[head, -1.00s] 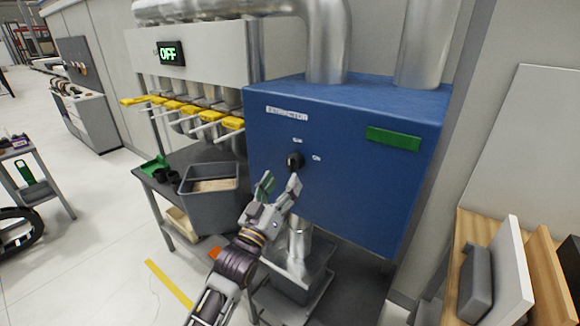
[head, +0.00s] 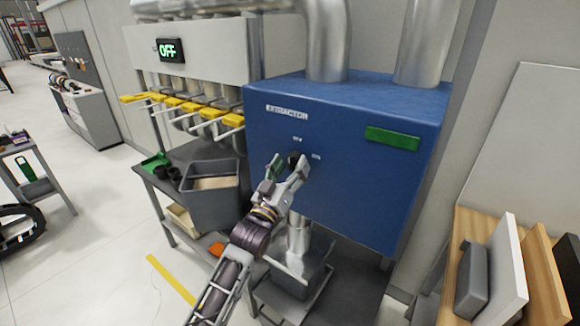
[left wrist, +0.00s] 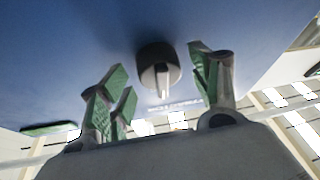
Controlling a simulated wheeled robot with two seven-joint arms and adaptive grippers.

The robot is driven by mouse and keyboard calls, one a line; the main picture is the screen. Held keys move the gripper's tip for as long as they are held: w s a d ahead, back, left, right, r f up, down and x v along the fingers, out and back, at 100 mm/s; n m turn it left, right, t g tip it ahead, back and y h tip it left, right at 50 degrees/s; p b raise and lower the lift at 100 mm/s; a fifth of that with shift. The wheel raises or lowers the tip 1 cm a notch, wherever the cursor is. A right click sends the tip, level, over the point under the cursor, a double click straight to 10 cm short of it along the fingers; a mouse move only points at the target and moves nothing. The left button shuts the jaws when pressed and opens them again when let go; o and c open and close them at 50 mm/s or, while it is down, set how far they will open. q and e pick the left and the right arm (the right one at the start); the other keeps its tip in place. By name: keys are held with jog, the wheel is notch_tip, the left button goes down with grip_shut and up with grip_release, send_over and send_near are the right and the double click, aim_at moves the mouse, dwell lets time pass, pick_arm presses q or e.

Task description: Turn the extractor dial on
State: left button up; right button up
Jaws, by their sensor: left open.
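The blue extractor box (head: 345,190) has an "EXTRACTOR" label and a black dial (head: 294,159) on its front face. Small white marks sit above and right of the dial. In the left wrist view the dial (left wrist: 158,70) is a dark round knob with a pale pointer line. My left gripper (head: 288,168) is open at the dial, with its fingers on either side of it. In the left wrist view the open green-padded fingers (left wrist: 165,85) flank the knob with gaps visible. Contact is not visible. My right gripper is not in view.
A row of yellow-handled valves (head: 190,108) hangs on the duct manifold at left. A grey bin (head: 212,205) stands on the bench below. A green plate (head: 392,138) is on the box's right side. Boards (head: 510,270) stand at lower right.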

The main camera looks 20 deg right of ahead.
pick_arm(q)
jog(key=c, duration=1)
jog(key=shift+m, duration=0.6)
jog(key=m+g+h, duration=0.1)
jog(key=m, duration=0.1)
jog(key=m+g+h+b, duration=0.1)
jog(key=m, duration=0.1)
jog(key=shift+w+a+m+h, duration=0.1)
jog(key=shift+a+m+h, duration=0.05)
jog(key=shift+m+h, duration=0.2)
jog(key=m+g, duration=0.2)
jog(key=m, duration=0.2)
jog(key=m+g+h, duration=0.1)
jog(key=m+g, duration=0.1)
jog(key=m, duration=0.2)
jog(key=m+g+h, duration=0.1)
jog(key=m+g, duration=0.1)
jog(key=m, duration=0.2)
jog(key=shift+w+a+r, duration=0.1)
jog(key=shift+w+r, duration=0.05)
jog(key=shift+w, duration=0.05)
jog(key=m+g+p, duration=0.1)
jog(key=m, duration=0.2)
jog(key=m+g+p, duration=0.1)
jog(key=m, duration=0.2)
jog(key=shift+r+g+y+p, duration=0.1)
jog(key=shift+g+y+p, duration=0.2)
jog(key=shift+y+p, duration=0.1)
jog(key=shift+m, duration=0.55)
